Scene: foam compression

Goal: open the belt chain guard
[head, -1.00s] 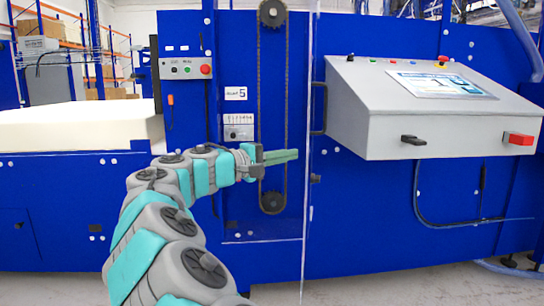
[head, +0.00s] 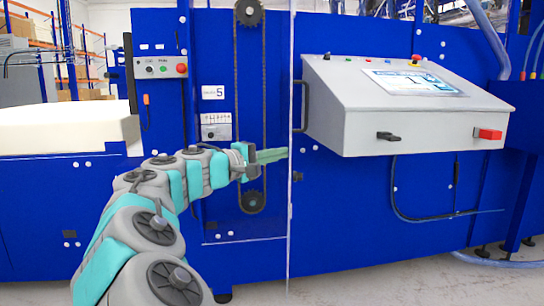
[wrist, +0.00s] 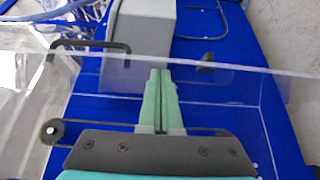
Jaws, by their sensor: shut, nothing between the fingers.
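The belt chain guard (head: 291,215) is a clear panel whose pale upright edge shows in the head view, right of the chain (head: 263,100) and its two sprockets. Its edge runs below the chain recess, so it looks swung partly out; how far I cannot tell. In the wrist view the clear guard (wrist: 230,70) crosses the picture. A black handle (head: 297,105) is by the guard's edge; it also shows in the wrist view (wrist: 90,46). My gripper (head: 287,153) is shut and empty, below the handle. Its tips are close to the guard's edge; contact is unclear.
A grey control box (head: 350,115) with a screen juts out to the right of the guard. A small button panel (head: 160,68) is at the left, above a white foam block (head: 60,128). A dark cable (head: 393,190) hangs below the box.

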